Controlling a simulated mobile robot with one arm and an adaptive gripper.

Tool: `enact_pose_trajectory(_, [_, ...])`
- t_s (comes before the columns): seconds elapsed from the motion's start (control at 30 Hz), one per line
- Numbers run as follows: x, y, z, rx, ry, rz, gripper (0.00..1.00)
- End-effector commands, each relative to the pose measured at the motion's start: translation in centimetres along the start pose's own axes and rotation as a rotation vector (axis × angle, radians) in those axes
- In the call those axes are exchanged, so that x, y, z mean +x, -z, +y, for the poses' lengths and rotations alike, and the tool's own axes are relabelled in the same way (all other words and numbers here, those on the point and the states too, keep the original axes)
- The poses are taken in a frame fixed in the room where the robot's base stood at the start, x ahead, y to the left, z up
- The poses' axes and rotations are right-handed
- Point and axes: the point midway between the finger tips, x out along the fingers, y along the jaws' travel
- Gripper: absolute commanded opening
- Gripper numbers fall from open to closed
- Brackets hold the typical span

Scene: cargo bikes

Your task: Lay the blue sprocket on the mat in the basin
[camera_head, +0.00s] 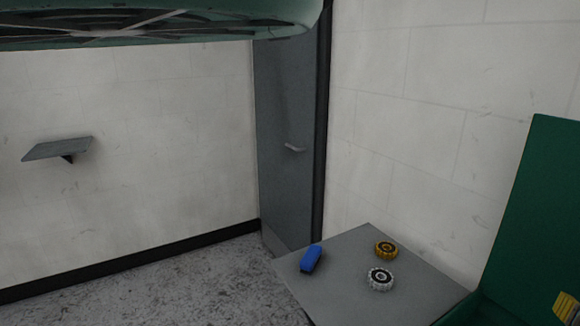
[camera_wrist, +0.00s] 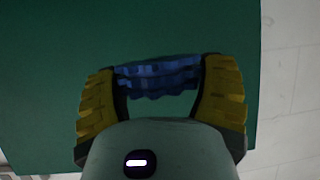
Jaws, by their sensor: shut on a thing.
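The blue sprocket (camera_wrist: 157,80) is seen edge-on in the wrist view, a dark blue toothed ring. My gripper (camera_wrist: 160,72) is shut on it, with one yellow ridged finger on each side. In the head view a bit of a yellow ridged finger shows at the lower right edge, beside the green panel; the sprocket is out of sight there. I cannot make out the mat or clearly tell a basin in either view.
A tall green panel (camera_head: 535,215) stands at the right and fills much of the wrist view. A grey table (camera_head: 335,285) holds a blue block (camera_head: 311,258), a yellow sprocket (camera_head: 386,249) and a white sprocket (camera_head: 380,279). A wall shelf (camera_head: 58,149) is at left.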

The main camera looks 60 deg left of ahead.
Motion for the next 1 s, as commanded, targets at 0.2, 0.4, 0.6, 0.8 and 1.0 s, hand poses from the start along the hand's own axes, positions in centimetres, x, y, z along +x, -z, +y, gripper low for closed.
enact_pose_trajectory(0.2, [-1.5,3.4,0.5,0.011,-0.015,0.004,0.29])
enact_pose_trajectory(0.4, [-3.2,6.9,0.5,0.009,-0.015,0.006,0.29])
enact_pose_trajectory(0.6, [-5.5,11.5,0.5,0.007,-0.015,0.006,0.29])
enact_pose_trajectory(0.8, [-7.7,16.0,0.5,0.009,-0.015,0.006,0.29])
enact_pose_trajectory(1.0, [-9.9,20.6,0.5,0.008,-0.015,0.006,0.29])
